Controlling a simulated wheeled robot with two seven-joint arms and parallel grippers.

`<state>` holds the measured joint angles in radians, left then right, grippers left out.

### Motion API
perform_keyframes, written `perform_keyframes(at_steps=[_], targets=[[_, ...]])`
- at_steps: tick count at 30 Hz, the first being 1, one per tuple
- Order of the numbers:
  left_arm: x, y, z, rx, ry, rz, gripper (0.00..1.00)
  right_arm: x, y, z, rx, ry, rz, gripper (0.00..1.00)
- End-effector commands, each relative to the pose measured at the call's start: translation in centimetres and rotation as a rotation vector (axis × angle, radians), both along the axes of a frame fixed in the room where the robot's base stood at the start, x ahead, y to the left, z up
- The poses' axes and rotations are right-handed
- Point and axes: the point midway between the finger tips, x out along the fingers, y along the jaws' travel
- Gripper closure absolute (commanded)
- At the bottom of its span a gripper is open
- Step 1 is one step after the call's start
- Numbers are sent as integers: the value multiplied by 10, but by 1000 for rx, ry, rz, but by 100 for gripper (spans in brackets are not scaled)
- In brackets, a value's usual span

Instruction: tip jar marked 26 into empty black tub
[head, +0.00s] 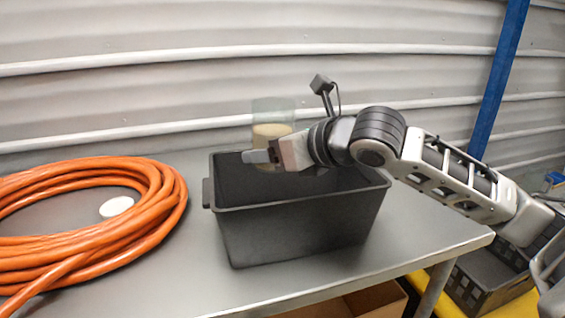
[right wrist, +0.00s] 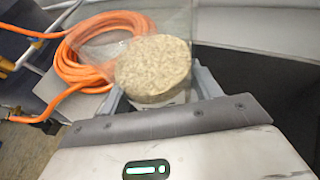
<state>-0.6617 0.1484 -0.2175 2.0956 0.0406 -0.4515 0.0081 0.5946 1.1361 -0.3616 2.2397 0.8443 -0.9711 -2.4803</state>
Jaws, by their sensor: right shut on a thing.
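A clear jar (head: 272,112) with pale, grainy substrate in its lower part stands about upright over the back left of the black tub (head: 300,230). No number shows on it. My right gripper (head: 262,157) is shut on the jar, reaching in from the right above the tub. The right wrist view shows the jar's substrate (right wrist: 153,70) between the fingers, with clear wall above it. The tub stands on the grey table, and the part of its inside that shows is dark and bare. My arm hides some of the tub's opening. My left gripper is out of view.
A coil of orange hose (head: 165,200) lies on the table (head: 165,275) left of the tub. A white disc (head: 116,206) lies inside the coil. A ribbed grey wall (head: 150,85) stands behind, and a blue post (head: 500,80) rises at the right.

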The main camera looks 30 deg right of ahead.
Motion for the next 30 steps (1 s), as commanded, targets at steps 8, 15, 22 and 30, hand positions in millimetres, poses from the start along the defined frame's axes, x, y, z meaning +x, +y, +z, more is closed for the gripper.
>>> perform_keyframes(at_steps=[8, 15, 22, 30], targets=[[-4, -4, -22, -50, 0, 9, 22, -9, 31, 8, 424, 118, 6, 74], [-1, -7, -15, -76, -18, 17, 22, -13, 44, 14, 715, 208, 3, 74], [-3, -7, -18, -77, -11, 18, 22, -15, 48, 14, 904, 267, -1, 74], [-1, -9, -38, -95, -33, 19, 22, -14, 47, 1, 1300, 381, -5, 74]])
